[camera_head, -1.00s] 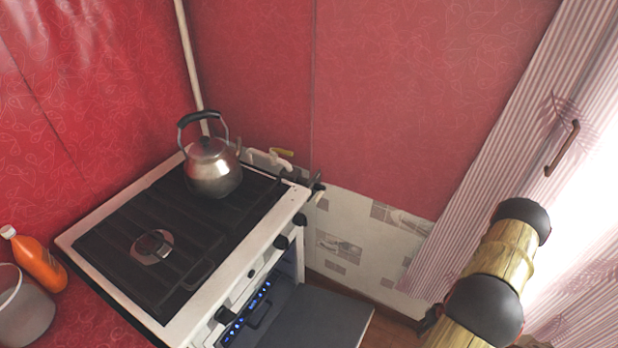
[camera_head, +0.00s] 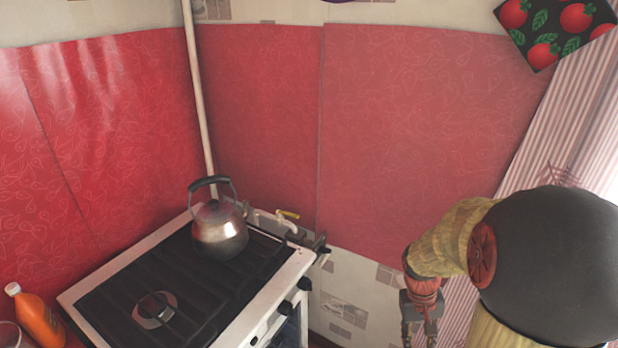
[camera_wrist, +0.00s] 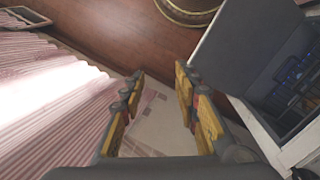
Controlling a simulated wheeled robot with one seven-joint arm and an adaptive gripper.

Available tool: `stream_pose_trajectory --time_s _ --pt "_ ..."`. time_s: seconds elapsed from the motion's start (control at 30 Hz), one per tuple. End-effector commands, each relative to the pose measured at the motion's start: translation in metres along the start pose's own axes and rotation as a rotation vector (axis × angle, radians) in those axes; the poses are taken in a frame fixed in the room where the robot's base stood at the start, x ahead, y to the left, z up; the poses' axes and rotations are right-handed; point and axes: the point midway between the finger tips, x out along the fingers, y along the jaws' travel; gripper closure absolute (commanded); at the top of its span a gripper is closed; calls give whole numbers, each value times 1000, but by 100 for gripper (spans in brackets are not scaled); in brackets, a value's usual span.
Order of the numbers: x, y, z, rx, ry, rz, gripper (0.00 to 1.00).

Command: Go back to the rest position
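My gripper (camera_head: 420,318) hangs at the lower right of the head view, pointing down, to the right of the stove and apart from it. In the wrist view its two yellow and grey fingers (camera_wrist: 158,105) stand apart with nothing between them. My arm is folded, with a large dark joint at the right edge of the head view. The lower end of the gripper is near the bottom of the picture.
A white stove (camera_head: 290,275) with a dark top stands at the lower left, bearing a metal kettle (camera_head: 220,232). An orange bottle (camera_head: 38,318) is at the left edge. The open oven door (camera_wrist: 240,45) shows in the wrist view. A striped curtain (camera_head: 545,140) hangs at right.

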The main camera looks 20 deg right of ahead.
Motion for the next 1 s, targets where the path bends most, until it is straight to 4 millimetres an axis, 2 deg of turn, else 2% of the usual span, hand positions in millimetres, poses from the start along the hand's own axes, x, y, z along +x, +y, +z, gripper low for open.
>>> stream_pose_trajectory --time_s 0.03,0.1,0.4,0.5,0.7,0.83,1.0 --pt "-23 -15 8 -10 26 -12 68" --pt "-48 -36 21 -23 52 -35 68" --pt "-141 -112 72 -107 245 -139 68" --pt "-171 -132 86 -158 341 -167 68" --pt "-230 -157 114 -282 533 -203 68" --pt "-258 -170 128 -349 617 -228 68" --pt "-264 -180 134 -395 632 -238 68"
